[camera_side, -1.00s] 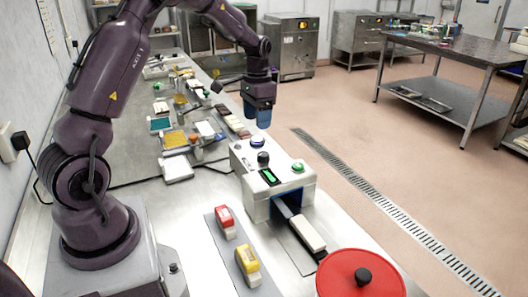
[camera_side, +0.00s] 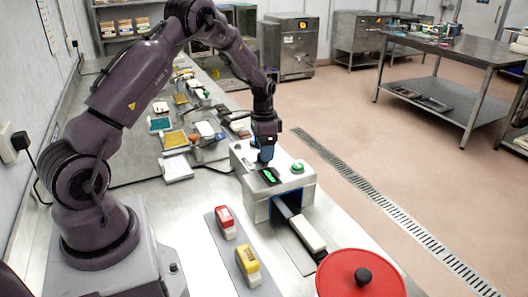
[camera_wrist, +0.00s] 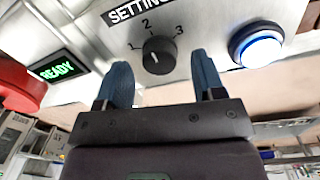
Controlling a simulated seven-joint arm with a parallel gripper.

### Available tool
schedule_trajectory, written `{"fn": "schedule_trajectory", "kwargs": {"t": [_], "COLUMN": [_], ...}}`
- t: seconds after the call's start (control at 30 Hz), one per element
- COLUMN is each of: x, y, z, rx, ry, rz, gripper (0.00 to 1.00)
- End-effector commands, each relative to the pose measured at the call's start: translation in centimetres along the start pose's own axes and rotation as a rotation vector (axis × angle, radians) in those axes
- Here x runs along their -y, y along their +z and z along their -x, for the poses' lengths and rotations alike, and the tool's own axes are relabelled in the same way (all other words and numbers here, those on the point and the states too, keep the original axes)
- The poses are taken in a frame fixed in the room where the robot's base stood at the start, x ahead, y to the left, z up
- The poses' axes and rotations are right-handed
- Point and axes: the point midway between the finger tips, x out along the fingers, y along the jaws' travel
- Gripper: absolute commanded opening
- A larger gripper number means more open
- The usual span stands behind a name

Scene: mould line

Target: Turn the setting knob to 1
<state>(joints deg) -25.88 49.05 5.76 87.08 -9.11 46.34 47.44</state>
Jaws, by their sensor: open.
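The black setting knob (camera_wrist: 159,56) is on the grey panel of the machine (camera_side: 290,198), with the marks 1, 2 and 3 around it. A small pale line shows on the knob, but I cannot tell surely which number it points to. My gripper (camera_wrist: 163,68) is open, its two blue fingers pointing at the panel. In the wrist view the knob shows between and just beyond the fingertips; I cannot tell whether they touch it. In the side view my gripper (camera_side: 264,155) is low over the machine top and hides the knob.
A lit READY display (camera_wrist: 58,69) and a glowing blue-white button (camera_wrist: 257,47) flank the knob. A green button (camera_side: 297,166) is on the machine top. A red disc (camera_side: 340,285), a red block (camera_side: 225,221) and a yellow block (camera_side: 247,264) are in front.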

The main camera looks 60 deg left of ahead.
Motion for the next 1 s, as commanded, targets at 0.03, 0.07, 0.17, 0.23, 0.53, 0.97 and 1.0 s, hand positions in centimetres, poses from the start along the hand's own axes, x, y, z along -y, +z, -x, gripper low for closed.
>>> {"fn": "schedule_trajectory", "kwargs": {"t": [0.03, 0.07, 0.17, 0.23, 0.53, 0.97, 1.0], "x": [-0.01, -0.01, 0.00, 0.01, 0.01, 0.00, 0.00], "y": [0.00, 0.00, -0.01, -0.02, -0.02, -0.01, 0.00], "z": [-0.52, -0.74, -1.20, -1.30, -1.27, -1.24, -1.24], "rx": [0.001, 0.001, 0.000, 0.000, -0.001, -0.001, -0.002], "ry": [0.001, 0.001, -0.001, -0.001, -0.001, 0.000, 0.000], "rz": [0.000, 0.000, 0.000, 0.000, 0.000, 0.027, 0.039], "gripper": [0.63, 0.63, 0.63, 0.63, 0.42, 0.13, 0.13]}}
